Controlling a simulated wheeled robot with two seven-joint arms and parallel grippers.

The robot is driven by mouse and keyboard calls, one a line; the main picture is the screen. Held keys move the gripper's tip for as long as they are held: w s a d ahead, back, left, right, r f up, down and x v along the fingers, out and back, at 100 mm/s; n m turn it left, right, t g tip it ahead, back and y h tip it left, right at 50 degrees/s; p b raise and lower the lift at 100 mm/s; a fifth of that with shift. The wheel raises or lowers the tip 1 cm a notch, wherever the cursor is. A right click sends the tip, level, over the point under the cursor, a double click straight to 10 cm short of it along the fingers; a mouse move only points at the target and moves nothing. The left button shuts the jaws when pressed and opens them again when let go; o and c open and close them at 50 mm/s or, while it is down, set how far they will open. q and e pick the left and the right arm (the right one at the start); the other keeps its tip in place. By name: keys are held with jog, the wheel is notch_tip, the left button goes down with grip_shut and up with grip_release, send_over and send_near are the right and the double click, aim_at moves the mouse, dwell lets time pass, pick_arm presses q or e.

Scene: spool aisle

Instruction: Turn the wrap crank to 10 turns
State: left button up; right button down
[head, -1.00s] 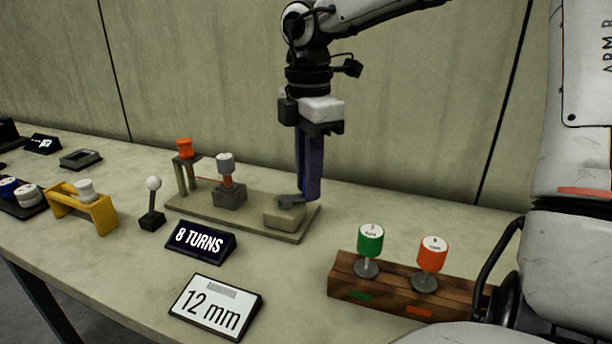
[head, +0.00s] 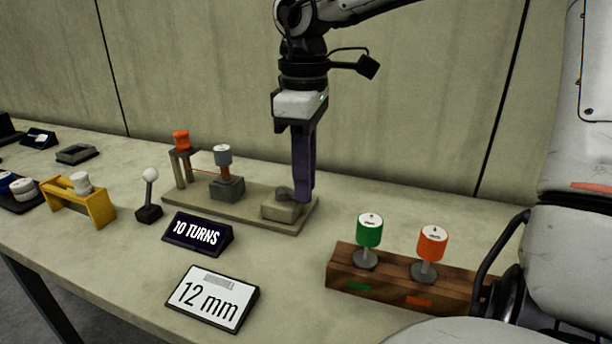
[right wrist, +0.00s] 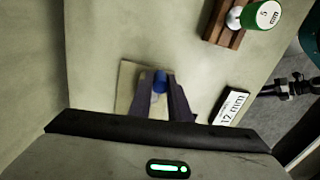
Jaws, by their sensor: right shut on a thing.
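The wrapping rig stands on a beige base (head: 240,208) on the table. At its right end is a low block (head: 280,211) that carries the crank. My right gripper (head: 301,198) points down over this block and is shut on the crank's handle. In the right wrist view, the blue handle (right wrist: 160,82) shows between the two fingers. A grey spool (head: 223,155) stands on the middle block, and an orange spool (head: 182,140) sits on the left post. The dark sign (head: 198,234) reads "10 TURNS". My left gripper is not in view.
A card reading "12 mm" (head: 213,298) lies in front. A wooden rack (head: 345,262) holds a green spool (head: 369,229) and an orange-red spool (head: 431,241). A white-knobbed lever (head: 150,176) and a yellow stand (head: 98,211) are at left. Table behind the rack is clear.

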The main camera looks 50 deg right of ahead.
jog(key=shift+a, duration=0.1)
dwell(0.4)
jog(key=c, duration=1.6)
grip_release()
jog(key=shift+c, duration=0.2)
notch_tip(320, 180, up, 10)
jog(key=p, duration=0.2)
jog(key=shift+r+p, duration=0.2)
jog(key=shift+p, duration=0.15)
